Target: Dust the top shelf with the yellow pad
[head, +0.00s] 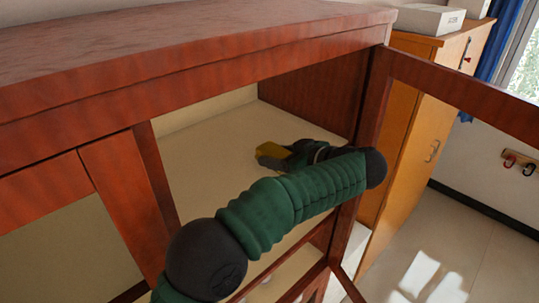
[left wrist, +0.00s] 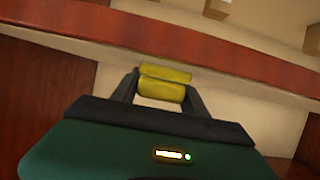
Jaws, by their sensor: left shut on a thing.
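The yellow pad (head: 268,149) is at the fingers of my left gripper (head: 270,157), inside the open cabinet over the cream top shelf (head: 205,172). In the left wrist view the pad (left wrist: 162,88) sits between the two dark fingers of the left gripper (left wrist: 163,92), which is shut on it. The pad is low at the shelf surface; I cannot tell whether it touches. My green and black left arm reaches in through the door opening and hides part of the shelf. My right gripper is not in view.
The red-brown cabinet (head: 180,60) has a top edge above the arm and a side wall right of the gripper. A cabinet door (head: 465,97) stands open at the right. A wooden cupboard (head: 425,130) with a white box (head: 430,19) stands beyond. Bare shelf lies left of the pad.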

